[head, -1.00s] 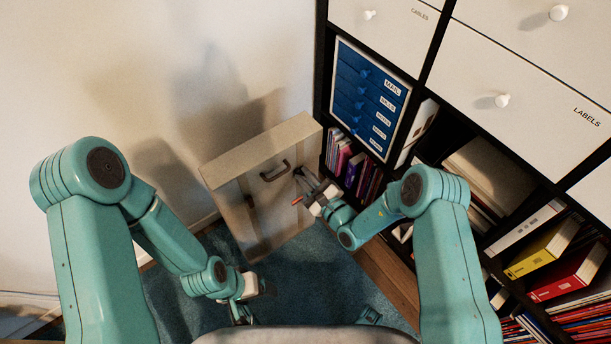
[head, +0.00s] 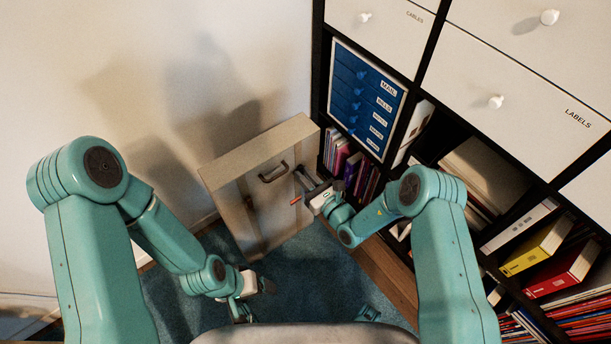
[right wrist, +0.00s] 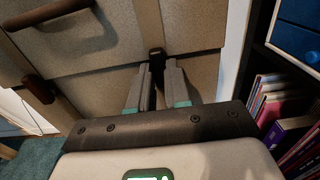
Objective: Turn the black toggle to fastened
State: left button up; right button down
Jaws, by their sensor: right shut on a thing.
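The black toggle (right wrist: 156,58) sits at a seam between panels on the front of a small beige cabinet (head: 268,212). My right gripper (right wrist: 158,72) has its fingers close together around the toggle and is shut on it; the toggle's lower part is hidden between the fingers. In the head view my right gripper (head: 304,188) is at the right side of the cabinet front, and the toggle is too small to make out. My left gripper (head: 258,288) hangs low in front of the cabinet, away from it, and its fingers do not show clearly.
The cabinet has a dark bar handle (head: 274,173) left of my right gripper. A dark shelf with books (head: 352,172), a blue drawer unit (head: 362,100) and white drawers (head: 520,90) stands close on the right. Blue carpet (head: 325,285) lies clear in front.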

dwell(0.4)
jog(key=c, duration=1.1)
grip_release()
jog(key=shift+p+v, duration=1.5)
jog(key=shift+v, duration=6.75)
jog(key=shift+w, duration=0.1)
jog(key=shift+a, duration=0.1)
